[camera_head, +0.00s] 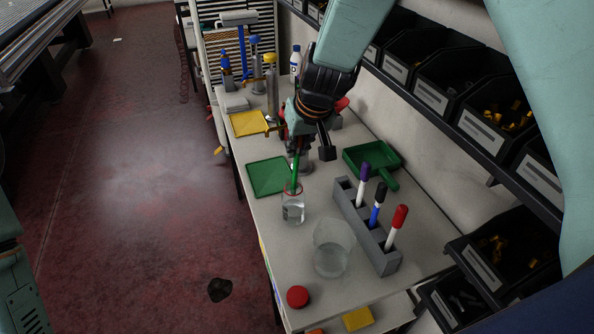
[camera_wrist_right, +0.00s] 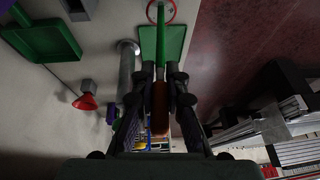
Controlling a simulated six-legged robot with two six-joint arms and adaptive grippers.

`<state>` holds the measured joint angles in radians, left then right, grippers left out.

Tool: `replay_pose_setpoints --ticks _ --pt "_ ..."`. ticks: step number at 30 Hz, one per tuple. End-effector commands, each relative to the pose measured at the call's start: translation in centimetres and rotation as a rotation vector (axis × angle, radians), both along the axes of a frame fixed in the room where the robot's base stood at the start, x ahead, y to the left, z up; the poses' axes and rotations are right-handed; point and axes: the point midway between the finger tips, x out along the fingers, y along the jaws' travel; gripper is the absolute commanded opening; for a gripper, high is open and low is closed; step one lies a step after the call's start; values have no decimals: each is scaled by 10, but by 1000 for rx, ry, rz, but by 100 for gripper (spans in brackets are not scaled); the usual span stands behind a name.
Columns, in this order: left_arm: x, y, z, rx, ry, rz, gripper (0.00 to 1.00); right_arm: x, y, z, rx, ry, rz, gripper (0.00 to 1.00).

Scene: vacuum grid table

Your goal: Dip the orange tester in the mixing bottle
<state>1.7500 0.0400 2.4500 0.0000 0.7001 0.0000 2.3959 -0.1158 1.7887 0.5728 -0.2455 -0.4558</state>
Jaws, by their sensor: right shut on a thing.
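My right gripper (camera_head: 298,140) is shut on the tester, whose orange-brown handle (camera_wrist_right: 160,105) shows between the fingers in the wrist view. A thin green stem (camera_head: 295,173) points down from the gripper; it also shows in the wrist view (camera_wrist_right: 160,32). The clear mixing bottle (camera_head: 293,210), with a red rim and some liquid, stands on the table right below. The stem's lower end lies at the red rim (camera_wrist_right: 170,20); how deep it reaches, I cannot tell. My left gripper is not in view.
A clear beaker (camera_head: 333,250), a grey rack (camera_head: 375,245) with markers and a red cap (camera_head: 297,296) stand nearer. A green mat (camera_head: 262,180) lies left, a green dustpan (camera_head: 385,158) right. Shelf bins (camera_head: 450,85) line the right wall.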

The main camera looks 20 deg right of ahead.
Motion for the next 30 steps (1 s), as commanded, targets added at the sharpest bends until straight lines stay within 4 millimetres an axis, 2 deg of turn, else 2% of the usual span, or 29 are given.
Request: replay_pose_setpoints --ticks 1,30 --pt "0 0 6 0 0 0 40 0 0 6 0 0 1 0" --pt "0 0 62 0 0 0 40 0 0 73 0 0 1 0"
